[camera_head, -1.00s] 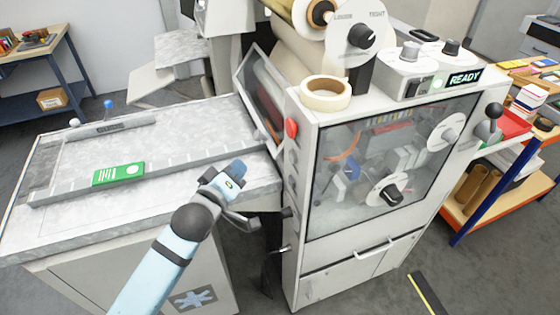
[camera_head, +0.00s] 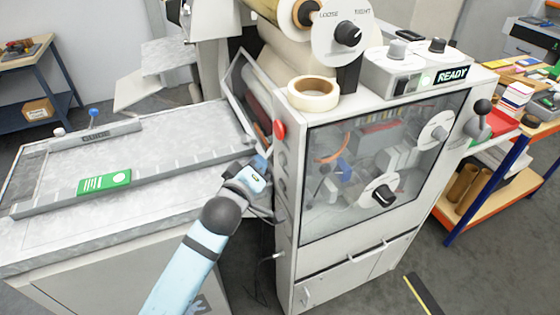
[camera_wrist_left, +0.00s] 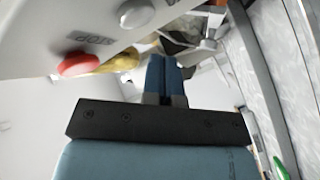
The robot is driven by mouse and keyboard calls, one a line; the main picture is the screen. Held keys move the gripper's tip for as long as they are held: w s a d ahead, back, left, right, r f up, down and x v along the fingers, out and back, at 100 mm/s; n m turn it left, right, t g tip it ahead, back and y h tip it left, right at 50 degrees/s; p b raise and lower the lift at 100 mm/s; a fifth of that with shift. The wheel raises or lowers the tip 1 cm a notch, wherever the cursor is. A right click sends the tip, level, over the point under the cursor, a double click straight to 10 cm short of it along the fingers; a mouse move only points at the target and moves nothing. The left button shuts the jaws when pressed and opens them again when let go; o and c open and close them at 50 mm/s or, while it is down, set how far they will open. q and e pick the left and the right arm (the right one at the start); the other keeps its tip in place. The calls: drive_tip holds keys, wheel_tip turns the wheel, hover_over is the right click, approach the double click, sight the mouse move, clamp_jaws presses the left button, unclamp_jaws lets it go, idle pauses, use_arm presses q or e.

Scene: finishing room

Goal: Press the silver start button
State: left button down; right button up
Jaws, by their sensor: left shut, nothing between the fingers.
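The machine's narrow left front edge carries a column of controls: a red button (camera_head: 280,128) at the top and several grey or silver buttons (camera_head: 281,147) below it. In the left wrist view the red button (camera_wrist_left: 77,65) sits beside the word STOP, upside down, and a silver button (camera_wrist_left: 135,13) is near the top edge. I cannot read which silver one is the start button. My left gripper (camera_head: 264,162) is shut and empty, just left of the button column; its blue fingers (camera_wrist_left: 164,74) point past the buttons. I cannot tell whether they touch. My right gripper is not in view.
A grey feed table (camera_head: 170,180) with a green card (camera_head: 104,182) and a guide bar (camera_head: 96,138) lies left of the machine. A tape roll (camera_head: 313,94) sits on top, near a READY display (camera_head: 452,76). A clear-windowed front cover (camera_head: 330,210) is right of the buttons.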

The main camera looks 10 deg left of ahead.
sight(283, 159)
use_arm(q)
drive_tip(key=shift+w+d, duration=0.4)
drive_tip(key=shift+d, duration=0.2)
idle(0.4)
drive_tip(key=shift+d, duration=0.15)
idle(1.2)
drive_tip(key=shift+w+d, duration=0.2)
